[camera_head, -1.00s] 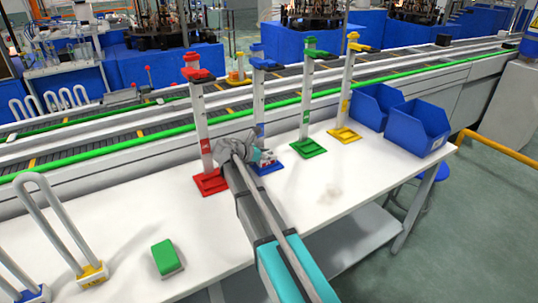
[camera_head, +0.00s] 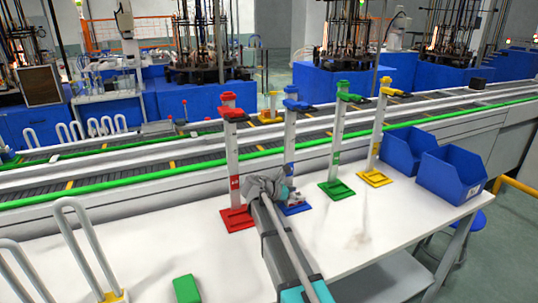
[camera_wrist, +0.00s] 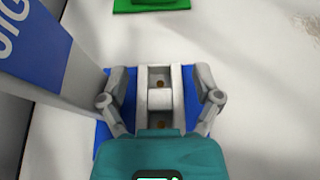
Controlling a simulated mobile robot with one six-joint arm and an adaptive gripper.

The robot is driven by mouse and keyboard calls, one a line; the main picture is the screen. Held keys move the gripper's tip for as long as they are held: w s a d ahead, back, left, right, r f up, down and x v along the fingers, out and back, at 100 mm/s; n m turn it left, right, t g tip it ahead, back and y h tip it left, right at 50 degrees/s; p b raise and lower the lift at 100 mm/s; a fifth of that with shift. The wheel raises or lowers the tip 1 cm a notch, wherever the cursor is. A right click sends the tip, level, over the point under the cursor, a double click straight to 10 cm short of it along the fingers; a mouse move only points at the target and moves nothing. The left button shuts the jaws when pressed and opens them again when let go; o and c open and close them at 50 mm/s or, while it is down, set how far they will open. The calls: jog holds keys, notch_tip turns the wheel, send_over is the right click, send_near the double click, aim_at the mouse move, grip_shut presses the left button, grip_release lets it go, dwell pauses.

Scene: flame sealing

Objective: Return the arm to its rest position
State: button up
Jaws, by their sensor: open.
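My gripper (camera_head: 285,192) is low over the white table, in front of the blue stand (camera_head: 290,150). In the wrist view my gripper (camera_wrist: 160,92) has its two fingers apart, one on each side of a pale block-like fitting (camera_wrist: 160,105) on the blue base (camera_wrist: 103,130). The fingers appear clear of the fitting, though contact cannot be told. Nothing is seen held. My arm reaches in from the lower middle of the head view.
The red stand (camera_head: 233,180) is close left of my gripper. The green stand (camera_head: 337,150) and yellow stand (camera_head: 376,145) are to the right. Blue bins (camera_head: 450,178) stand at the table's right end. A green block (camera_head: 187,289) lies at the front left.

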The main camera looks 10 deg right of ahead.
notch_tip(320, 180, up, 9)
jog(key=p, duration=0.8)
jog(key=shift+w, duration=0.15)
jog(key=shift+r+p, duration=0.45)
jog(key=shift+p, duration=0.3)
